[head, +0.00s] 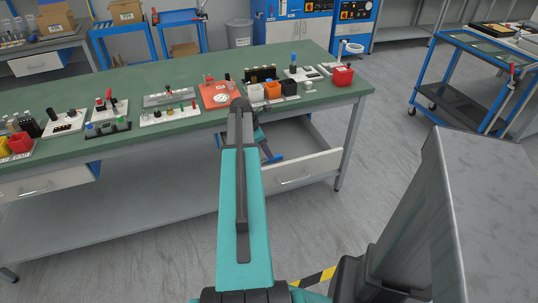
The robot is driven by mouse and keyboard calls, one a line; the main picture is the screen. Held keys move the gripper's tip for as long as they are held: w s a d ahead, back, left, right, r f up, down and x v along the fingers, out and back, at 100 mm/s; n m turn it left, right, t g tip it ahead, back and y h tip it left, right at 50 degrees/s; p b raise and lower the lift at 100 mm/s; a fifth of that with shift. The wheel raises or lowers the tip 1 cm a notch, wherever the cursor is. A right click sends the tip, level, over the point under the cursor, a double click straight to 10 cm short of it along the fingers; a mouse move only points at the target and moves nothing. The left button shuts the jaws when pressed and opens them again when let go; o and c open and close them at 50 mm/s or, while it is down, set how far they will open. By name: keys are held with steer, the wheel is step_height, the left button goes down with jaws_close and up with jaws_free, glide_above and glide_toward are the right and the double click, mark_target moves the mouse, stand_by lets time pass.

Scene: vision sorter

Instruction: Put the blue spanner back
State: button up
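My arm reaches forward over the front of the green workbench (180,97). Its end, my gripper (267,152), shows only in part beside the dark arm link, low over an open drawer (315,166) under the bench. Its fingers are too small and too covered to tell whether they are open or shut. A small blue piece (274,160) shows at the gripper by the drawer's white front. I cannot tell whether it is the blue spanner or another part, or whether it is held. No other spanner can be made out. My arm hides the drawer's left part.
The bench top holds a row of small fixtures, an orange-red tray (215,96) and a red bin (343,76). Another drawer (50,180) is at the left. A blue trolley (478,75) stands at the right. The floor between bench and trolley is clear.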

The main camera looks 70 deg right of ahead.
steer(key=v, duration=0.8)
steer(key=shift+w+r, duration=0.1)
steer(key=shift+r, duration=0.05)
stand_by(0.6)
